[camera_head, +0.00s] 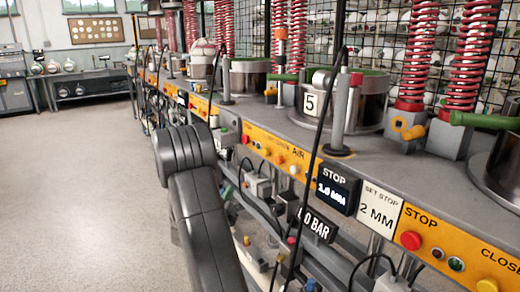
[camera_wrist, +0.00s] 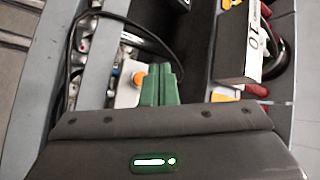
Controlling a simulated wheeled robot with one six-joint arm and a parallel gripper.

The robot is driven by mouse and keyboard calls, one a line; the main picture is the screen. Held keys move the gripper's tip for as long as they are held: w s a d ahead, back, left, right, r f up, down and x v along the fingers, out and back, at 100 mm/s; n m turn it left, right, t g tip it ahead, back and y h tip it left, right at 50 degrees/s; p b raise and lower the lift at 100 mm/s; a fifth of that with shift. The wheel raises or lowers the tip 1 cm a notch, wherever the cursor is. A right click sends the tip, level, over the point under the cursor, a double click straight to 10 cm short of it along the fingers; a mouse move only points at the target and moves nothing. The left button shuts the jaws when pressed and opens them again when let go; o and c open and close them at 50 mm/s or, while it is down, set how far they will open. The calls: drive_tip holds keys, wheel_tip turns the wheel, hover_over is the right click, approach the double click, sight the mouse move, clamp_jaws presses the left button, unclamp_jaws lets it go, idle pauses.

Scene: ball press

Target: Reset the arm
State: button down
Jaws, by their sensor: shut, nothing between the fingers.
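My arm, dark grey, rises from the bottom of the head view and bends at a thick joint left of the bench front. My gripper shows in the wrist view as two green fingers (camera_wrist: 161,72), pressed together with nothing between them. They are close above the machine's front parts in that picture; whether they touch anything I cannot tell. The gripper's tips cannot be made out in the head view, where the arm hides them.
A long grey press bench (camera_head: 395,165) runs along the right with an orange button panel (camera_head: 265,145), a STOP display (camera_head: 337,190) and a "2 MM" card (camera_head: 379,212). Cables hang in front. Open floor (camera_head: 80,200) lies left.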

drive_tip(key=shift+s+a+r+p, duration=0.25)
drive_tip(key=shift+a+p, duration=0.15)
drive_tip(key=shift+p, duration=2.15)
drive_tip(key=shift+s+a+f+b, duration=0.15)
drive_tip(key=shift+s+a+b, duration=0.6)
drive_tip(key=shift+a, duration=0.4)
drive_tip(key=shift+s+a+f+b, duration=0.1)
drive_tip(key=shift+s+a+b, duration=0.45)
drive_tip(key=shift+s+a, duration=0.4)
drive_tip(key=shift+w+a, duration=0.1)
drive_tip(key=shift+w, duration=0.1)
drive_tip(key=w+d, duration=0.1)
drive_tip(key=w+d+b, duration=0.1)
drive_tip(key=d, duration=0.1)
drive_tip(key=w+d, duration=0.1)
drive_tip(key=shift+w+d+f, duration=0.1)
drive_tip(key=shift+d+f, duration=0.15)
drive_tip(key=shift+d, duration=0.1)
drive_tip(key=b, duration=0.2)
drive_tip(key=shift+d+b, duration=0.15)
drive_tip(key=shift+b, duration=0.25)
